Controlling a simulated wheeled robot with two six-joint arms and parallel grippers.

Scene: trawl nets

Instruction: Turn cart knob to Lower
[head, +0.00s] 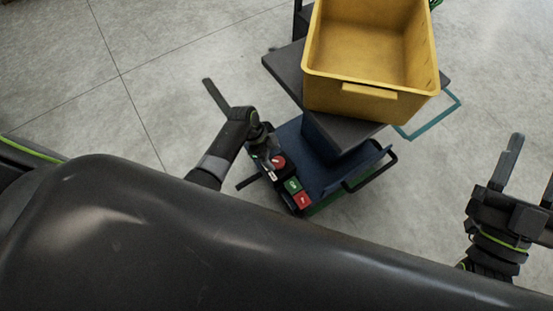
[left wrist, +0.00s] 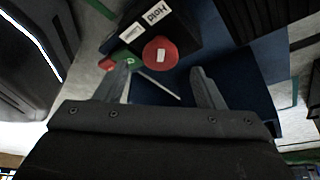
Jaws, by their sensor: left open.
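The cart's red round knob (head: 278,161) is on the control panel at the cart's near left end. In the left wrist view the knob (left wrist: 160,52) lies just beyond and between my fingertips. A black block beside it bears white labels, one reading "Hold" (left wrist: 156,13) and another (left wrist: 131,32) too small to read surely. Which way the knob points is unclear. My left gripper (head: 268,158) is open at the panel, with a finger on each side of the knob's line and no visible grip. My right gripper (head: 533,160) is open and empty, far right.
A green button (head: 292,185) and a red button (head: 303,201) sit beside the knob. A yellow bin (head: 368,90) stands on the cart's dark top (head: 285,65). A black handle (head: 372,177) and a teal loop (head: 432,118) stick out. The floor left is clear.

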